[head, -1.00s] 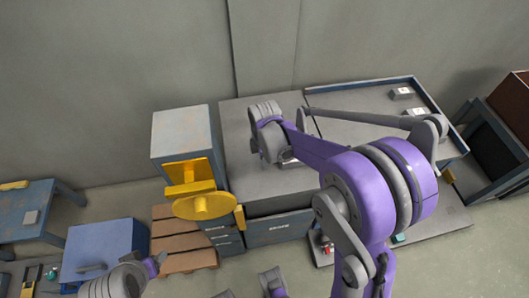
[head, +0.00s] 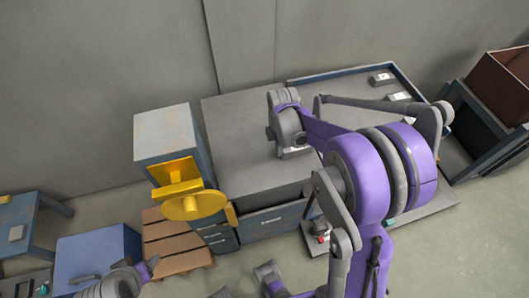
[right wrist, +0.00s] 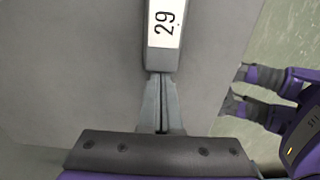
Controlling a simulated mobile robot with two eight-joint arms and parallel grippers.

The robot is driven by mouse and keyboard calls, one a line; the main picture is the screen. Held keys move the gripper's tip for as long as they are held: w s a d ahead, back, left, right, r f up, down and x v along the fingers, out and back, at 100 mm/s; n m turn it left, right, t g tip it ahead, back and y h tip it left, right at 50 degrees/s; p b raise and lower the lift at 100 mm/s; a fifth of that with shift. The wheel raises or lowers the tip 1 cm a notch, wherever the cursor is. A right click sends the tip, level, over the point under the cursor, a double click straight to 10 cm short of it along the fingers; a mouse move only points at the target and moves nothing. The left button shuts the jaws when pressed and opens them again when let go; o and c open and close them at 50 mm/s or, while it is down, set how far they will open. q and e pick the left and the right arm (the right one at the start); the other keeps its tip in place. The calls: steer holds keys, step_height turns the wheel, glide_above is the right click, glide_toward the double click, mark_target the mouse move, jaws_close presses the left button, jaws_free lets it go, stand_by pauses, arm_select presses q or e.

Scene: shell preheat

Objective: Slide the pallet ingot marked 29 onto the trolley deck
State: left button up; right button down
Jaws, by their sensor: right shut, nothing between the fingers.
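The ingot marked 29 (right wrist: 165,36) is a grey bar with a white label, lying on a flat grey top at the upper middle of the right wrist view. My right gripper (right wrist: 160,78) is shut and empty, its fingertips at the near end of the ingot. They look to be touching it. In the head view my right gripper (head: 290,151) is low over the right part of the grey top (head: 235,125), and it mostly hides this ingot. The trolley deck (head: 335,93), with a blue rim, adjoins on the right.
Two labelled ingots (head: 381,79) lie on the right part of the deck. A blue-grey cabinet (head: 163,137) with a yellow handwheel (head: 195,205) stands left of the grey top. A wooden pallet (head: 170,245) is on the floor. A brown bin (head: 500,80) stands far right.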

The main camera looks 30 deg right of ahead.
steer(key=s+d, duration=0.1)
steer(key=d, duration=0.5)
steer(key=s+d, duration=0.2)
steer(key=d, duration=0.5)
steer(key=s+d+b, duration=0.1)
steer(key=s+d, duration=0.1)
steer(key=d, duration=0.5)
steer(key=shift+d, duration=0.25)
arm_select(q)
steer(key=shift+s+f, duration=0.1)
steer(key=shift+f, duration=0.55)
